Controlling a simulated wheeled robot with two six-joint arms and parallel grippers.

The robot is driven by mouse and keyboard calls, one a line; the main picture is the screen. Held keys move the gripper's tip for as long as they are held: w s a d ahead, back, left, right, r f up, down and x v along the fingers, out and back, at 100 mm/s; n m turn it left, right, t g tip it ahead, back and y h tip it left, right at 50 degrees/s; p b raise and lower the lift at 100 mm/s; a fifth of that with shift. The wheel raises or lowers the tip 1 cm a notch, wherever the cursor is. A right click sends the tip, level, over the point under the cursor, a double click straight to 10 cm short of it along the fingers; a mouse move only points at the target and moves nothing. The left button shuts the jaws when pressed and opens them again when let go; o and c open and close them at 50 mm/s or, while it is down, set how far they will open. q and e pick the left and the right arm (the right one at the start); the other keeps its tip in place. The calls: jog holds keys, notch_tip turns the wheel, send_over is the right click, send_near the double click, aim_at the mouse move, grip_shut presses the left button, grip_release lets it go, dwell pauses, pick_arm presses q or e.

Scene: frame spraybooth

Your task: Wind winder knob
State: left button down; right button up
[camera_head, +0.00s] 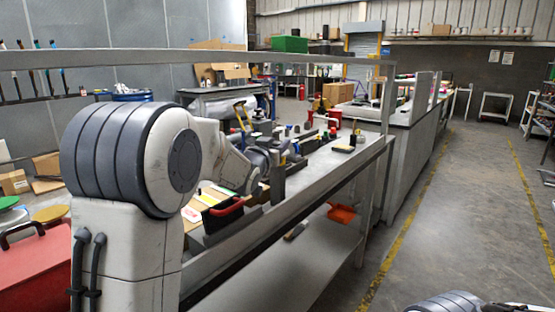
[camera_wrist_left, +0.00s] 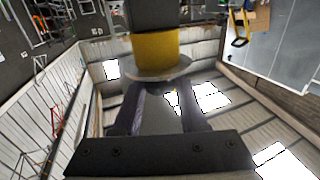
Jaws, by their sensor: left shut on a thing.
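In the left wrist view, a yellow cylindrical knob (camera_wrist_left: 155,47) with a pale round flange sits below a dark block (camera_wrist_left: 153,13). I take it for the winder knob. The two fingers of my left gripper (camera_wrist_left: 163,92) reach up to it and are shut on it; the flange hides the fingertips. In the head view, my left arm reaches over the workbench (camera_head: 335,165). Its hand is small among the dark fittings there, and the knob cannot be made out clearly. My right gripper is out of view.
A dark tray with a red handle (camera_head: 225,207) stands on the bench close under my left arm. Bottles and tools crowd the bench beyond. An orange dustpan (camera_head: 342,213) lies on the lower shelf. A red box (camera_head: 35,265) is at left. The aisle floor (camera_head: 450,200) at right is free.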

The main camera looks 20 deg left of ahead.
pick_arm(q)
jog(key=shift+d+f+n+y+b, duration=0.1)
jog(key=shift+f+n+y+b, duration=0.05)
jog(key=shift+n+y+b, duration=0.55)
jog(key=shift+y, duration=0.6)
jog(key=shift+r+n+y, duration=0.25)
jog(key=shift+n+y, duration=0.25)
jog(key=shift+y, duration=0.1)
jog(key=shift+n+g+y+p, duration=0.5)
jog(key=shift+n+y+p, duration=0.2)
jog(key=shift+y+p, duration=0.35)
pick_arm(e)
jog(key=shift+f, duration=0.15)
pick_arm(q)
jog(key=shift+c, duration=2.4)
grip_release()
jog(key=v, duration=1)
jog(key=shift+s, duration=0.25)
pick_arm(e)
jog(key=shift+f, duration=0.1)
